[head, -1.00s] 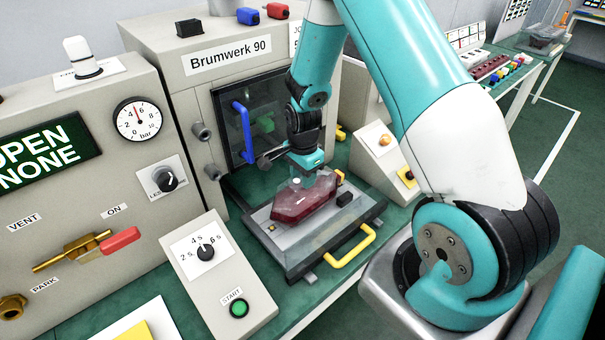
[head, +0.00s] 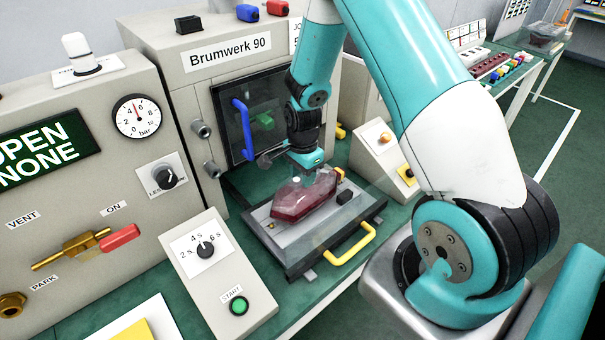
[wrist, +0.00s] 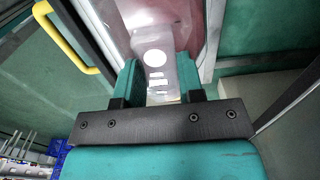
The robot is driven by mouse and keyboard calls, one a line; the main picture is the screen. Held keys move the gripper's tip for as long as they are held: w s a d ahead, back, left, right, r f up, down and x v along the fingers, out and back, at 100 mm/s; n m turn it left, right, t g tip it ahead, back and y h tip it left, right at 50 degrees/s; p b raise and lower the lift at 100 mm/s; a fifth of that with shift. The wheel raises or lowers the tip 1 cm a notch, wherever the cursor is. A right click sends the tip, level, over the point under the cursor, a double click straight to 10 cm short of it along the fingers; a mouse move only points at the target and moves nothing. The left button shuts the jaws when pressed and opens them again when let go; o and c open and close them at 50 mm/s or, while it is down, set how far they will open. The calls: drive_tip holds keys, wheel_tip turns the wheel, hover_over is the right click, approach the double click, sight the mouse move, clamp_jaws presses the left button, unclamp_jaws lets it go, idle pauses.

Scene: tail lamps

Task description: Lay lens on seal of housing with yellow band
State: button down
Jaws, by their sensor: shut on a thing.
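A dark red, glossy lens (head: 303,200) lies low over the pale plate of the pulled-out drawer (head: 290,250), under my gripper (head: 312,172). My gripper points down and is shut on the lens. In the wrist view my two teal fingers (wrist: 157,80) stand either side of a pale, shiny strip, with red lens surface (wrist: 212,25) beyond. A white round spot shows on that strip. A housing, its seal and a yellow band cannot be made out clearly; the lens and gripper cover that area. Whether the lens touches anything beneath it is unclear.
The drawer's yellow handle (head: 350,244) faces the front. Behind is the Brumwerk 90 machine (head: 180,80) with a blue-handled door (head: 242,130). A start box (head: 220,275) stands left of the drawer, and a small button box (head: 390,155) stands right.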

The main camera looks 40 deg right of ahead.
drive_tip(key=shift+f+b, duration=0.65)
drive_tip(key=shift+f, duration=0.35)
drive_tip(key=c, duration=0.7)
unclamp_jaws()
drive_tip(key=shift+o, duration=0.2)
drive_tip(key=shift+r, duration=0.1)
wheel_tip(320, 180, up, 17)
drive_tip(key=b, duration=0.2)
drive_tip(key=shift+r+b, duration=0.15)
drive_tip(key=shift+b, duration=0.15)
drive_tip(key=s+a+r+n+y, duration=0.2)
drive_tip(key=s+a+r+n, duration=0.2)
drive_tip(key=s+a+n, duration=0.6)
drive_tip(key=s+a+r+n+y, duration=0.2)
drive_tip(key=s+a+r+n, duration=0.1)
drive_tip(key=s+a+n, duration=0.7)
drive_tip(key=a+n, duration=0.1)
drive_tip(key=n, duration=0.2)
drive_tip(key=shift+s+a+r, duration=0.25)
drive_tip(key=shift+r, duration=0.1)
